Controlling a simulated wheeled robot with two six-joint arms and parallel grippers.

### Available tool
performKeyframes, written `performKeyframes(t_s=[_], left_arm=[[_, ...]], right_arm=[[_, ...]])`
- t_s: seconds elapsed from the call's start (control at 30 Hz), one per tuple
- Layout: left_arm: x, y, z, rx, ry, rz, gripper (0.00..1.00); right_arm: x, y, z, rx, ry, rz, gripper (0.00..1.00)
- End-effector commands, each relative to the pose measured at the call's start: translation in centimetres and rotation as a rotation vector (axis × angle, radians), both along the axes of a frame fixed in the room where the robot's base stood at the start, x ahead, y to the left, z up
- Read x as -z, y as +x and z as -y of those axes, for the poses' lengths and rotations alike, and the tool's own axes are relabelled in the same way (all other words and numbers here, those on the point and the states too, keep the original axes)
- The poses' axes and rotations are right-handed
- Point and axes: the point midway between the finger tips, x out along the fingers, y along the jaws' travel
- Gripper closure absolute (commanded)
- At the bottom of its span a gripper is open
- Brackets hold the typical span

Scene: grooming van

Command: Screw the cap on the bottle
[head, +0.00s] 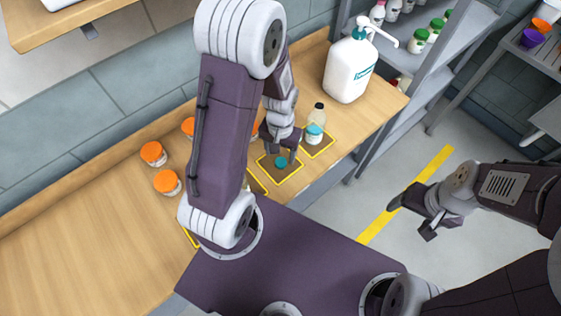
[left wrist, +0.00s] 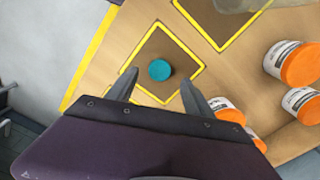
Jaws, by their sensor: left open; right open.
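A teal cap (head: 281,162) lies flat on a brown, yellow-edged square (head: 270,176) on the wooden counter. My left gripper (head: 283,148) is open and points down just above it. In the left wrist view the cap (left wrist: 159,70) shows between and slightly beyond the open fingertips (left wrist: 158,77), with nothing held. A pale bottle (head: 317,117) with a dark top stands at the neighbouring yellow-edged square; a teal-and-white part (head: 314,134) shows in front, and I cannot tell whether it is separate. My right gripper (head: 411,216) is open and empty over the floor.
Several orange-lidded jars (head: 153,153) stand left and behind my left arm; some show at the right of the left wrist view (left wrist: 293,65). A large white pump bottle (head: 348,70) stands at the counter's far end. Grey shelves (head: 400,65) stand beyond. The near-left counter is clear.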

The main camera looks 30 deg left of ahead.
Motion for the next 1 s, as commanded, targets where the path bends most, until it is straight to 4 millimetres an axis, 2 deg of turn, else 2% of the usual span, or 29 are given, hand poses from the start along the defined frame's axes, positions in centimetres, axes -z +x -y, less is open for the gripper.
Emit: performKeyframes(t_s=[0.1, 0.2, 0.6, 0.63, 0.83, 1.0], left_arm=[[2.1, -0.6, 0.2, 0.001, -0.001, -0.007, 0.4], [3.4, -0.5, 0.1, 0.0, 0.0, -0.004, 0.4], [3.9, -0.4, 0.1, 0.0, 0.0, -0.001, 0.4], [3.9, -0.4, 0.1, 0.0, 0.0, -0.001, 0.42], [3.9, -0.4, 0.1, 0.0, 0.0, -0.001, 0.98], [3.9, -0.4, 0.1, 0.0, 0.0, 0.0, 1.0]], right_arm=[[0.0, 0.0, 0.0, 0.0, 0.0, 0.0, 0.24], [0.1, 0.0, 0.0, 0.0, 0.0, 0.0, 0.24], [0.1, 0.0, 0.0, 0.0, 0.0, 0.0, 0.24], [0.1, 0.0, 0.0, 0.0, 0.0, 0.0, 0.24], [0.1, 0.0, 0.0, 0.0, 0.0, 0.0, 0.24], [0.1, 0.0, 0.0, 0.0, 0.0, 0.0, 0.24]])
